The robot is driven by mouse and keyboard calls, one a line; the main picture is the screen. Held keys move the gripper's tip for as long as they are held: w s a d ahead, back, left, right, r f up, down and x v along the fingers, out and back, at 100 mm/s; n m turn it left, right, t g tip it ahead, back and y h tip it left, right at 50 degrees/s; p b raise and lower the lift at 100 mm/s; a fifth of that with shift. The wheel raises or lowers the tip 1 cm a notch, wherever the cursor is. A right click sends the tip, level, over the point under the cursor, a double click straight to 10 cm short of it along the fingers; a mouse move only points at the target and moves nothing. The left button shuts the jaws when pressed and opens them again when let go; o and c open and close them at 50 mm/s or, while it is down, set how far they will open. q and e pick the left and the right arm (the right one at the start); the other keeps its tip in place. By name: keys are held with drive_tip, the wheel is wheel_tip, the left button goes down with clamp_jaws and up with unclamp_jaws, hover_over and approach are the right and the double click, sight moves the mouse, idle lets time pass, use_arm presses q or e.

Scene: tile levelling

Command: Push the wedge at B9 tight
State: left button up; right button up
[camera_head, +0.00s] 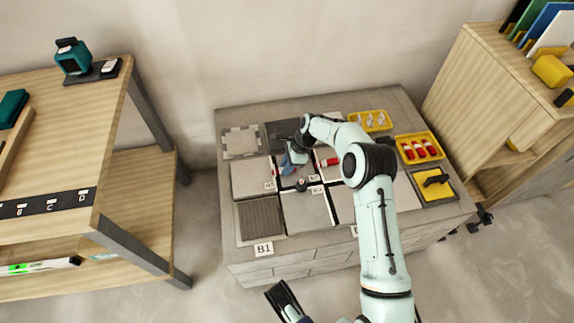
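Grey and white tiles (251,178) lie in a grid on the grey worktop, with dark joints between them. A white label reading B1 (264,249) is on the front edge; the smaller labels among the tiles are too small to read. My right gripper (289,166) is low over the middle of the grid, around a joint between tiles. Its fingers are small and partly hidden, and I cannot tell whether it touches a wedge. A small red piece (331,162) lies right of it. I cannot make out the B9 wedge. My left gripper (284,299) is at the bottom edge, away from the tiles.
Yellow trays hold red-capped pieces (419,148) and small pale pieces (370,120) at the worktop's right. A wooden table (60,160) stands left, a wooden shelf (490,90) right. My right arm covers the right tiles.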

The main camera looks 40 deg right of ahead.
clamp_jaws()
drive_tip(key=o, duration=0.6)
unclamp_jaws()
drive_tip(key=shift+r, duration=0.1)
use_arm(q)
drive_tip(key=w+d+r+t+p, duration=0.1)
drive_tip(key=w+r+t+p, duration=0.1)
drive_tip(key=w+r, duration=0.3)
drive_tip(key=shift+w+r+p, duration=0.2)
drive_tip(key=shift+w+p, duration=0.5)
drive_tip(key=shift+w, duration=0.15)
use_arm(e)
drive_tip(key=v, duration=1.3)
drive_tip(key=shift+r, duration=0.1)
drive_tip(key=shift+s, duration=0.1)
